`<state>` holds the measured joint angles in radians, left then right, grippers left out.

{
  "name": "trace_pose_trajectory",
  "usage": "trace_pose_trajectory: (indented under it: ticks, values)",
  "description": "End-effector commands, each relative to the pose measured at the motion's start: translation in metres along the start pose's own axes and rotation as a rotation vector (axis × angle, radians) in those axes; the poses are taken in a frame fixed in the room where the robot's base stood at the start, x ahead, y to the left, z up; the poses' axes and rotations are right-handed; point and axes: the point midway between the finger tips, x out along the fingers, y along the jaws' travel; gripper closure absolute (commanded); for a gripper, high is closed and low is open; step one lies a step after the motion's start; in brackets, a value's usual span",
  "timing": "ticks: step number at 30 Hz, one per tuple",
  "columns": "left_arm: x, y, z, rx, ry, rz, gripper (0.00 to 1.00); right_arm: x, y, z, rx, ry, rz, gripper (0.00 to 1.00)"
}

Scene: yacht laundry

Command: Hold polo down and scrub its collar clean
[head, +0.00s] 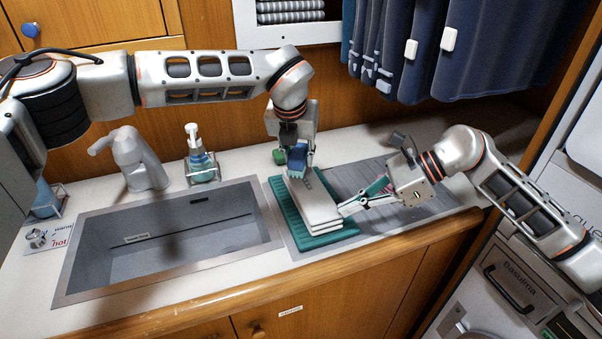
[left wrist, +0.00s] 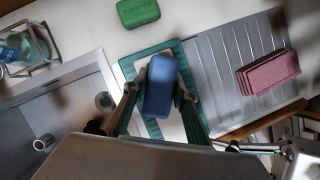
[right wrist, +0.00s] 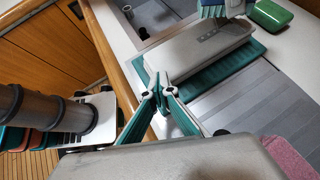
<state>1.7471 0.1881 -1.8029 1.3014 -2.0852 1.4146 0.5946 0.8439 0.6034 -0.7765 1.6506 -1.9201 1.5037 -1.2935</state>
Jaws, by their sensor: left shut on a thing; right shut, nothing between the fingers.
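The folded pale polo (head: 320,213) lies flat on a teal ribbed board (head: 285,212) right of the sink. A blue scrubbing block (left wrist: 160,84) is between the fingers of my left gripper (left wrist: 158,98), which is shut on it. In the head view, the block (head: 298,159) is at the polo's far end; I cannot tell whether it touches the cloth. My right gripper (head: 343,211) is shut and empty, its tips at the polo's right edge. In the right wrist view, its tips (right wrist: 160,82) are close beside the polo (right wrist: 200,47); contact is unclear.
A green soap block (left wrist: 138,12) lies behind the board. A folded pink cloth (left wrist: 268,74) lies on the grey ribbed drainer (left wrist: 225,60). The sink (head: 180,235), faucet (head: 138,160) and soap bottle (head: 200,155) are left. Dark garments (head: 470,50) hang at the back right.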

Motion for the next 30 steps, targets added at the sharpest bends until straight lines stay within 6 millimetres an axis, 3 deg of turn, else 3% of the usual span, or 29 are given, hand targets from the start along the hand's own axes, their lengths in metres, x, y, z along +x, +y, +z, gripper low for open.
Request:
trace_pose_trajectory:
  ticks: [1,11,30]
  values:
    - [0.001,0.000,0.000,0.000,-0.001,0.000,0.93,0.007,0.003,-0.013,0.014,0.019,0.008,1.00]
    - [0.001,0.000,0.000,0.000,-0.001,0.000,0.93,0.005,0.002,-0.011,0.014,0.019,0.008,1.00]
    - [0.000,0.000,0.001,0.000,-0.002,0.000,0.93,-0.026,0.001,0.031,0.004,0.010,0.004,1.00]
